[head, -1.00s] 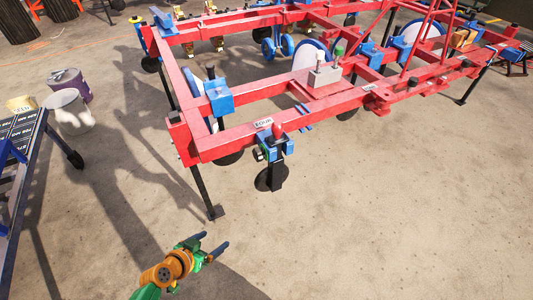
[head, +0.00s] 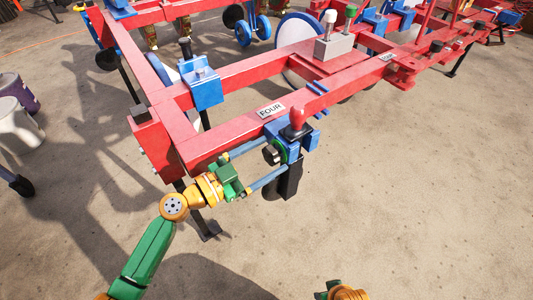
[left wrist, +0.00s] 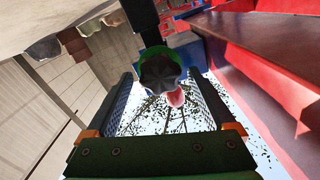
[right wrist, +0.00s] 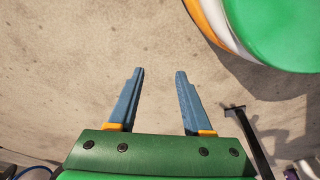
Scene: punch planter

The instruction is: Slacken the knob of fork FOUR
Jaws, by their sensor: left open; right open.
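The FOUR label (head: 270,110) is on the front red beam of the frame. Below it, a blue fork clamp (head: 300,135) with a red-topped handle (head: 297,118) sits on the beam. The black knob (head: 271,154) with a green ring faces my left gripper (head: 257,168). My left gripper is open, its two blue fingers reaching to either side of the knob. In the left wrist view the dark lobed knob (left wrist: 160,72) lies between the fingertips, with gaps on both sides. My right gripper (right wrist: 157,75) is open and empty above bare floor.
The red beam (head: 225,140) runs close above the left gripper. A black leg (head: 205,222) stands on the floor below the frame corner. A grey block (head: 334,46) with white and green knobs sits on the frame. Floor to the front right is clear.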

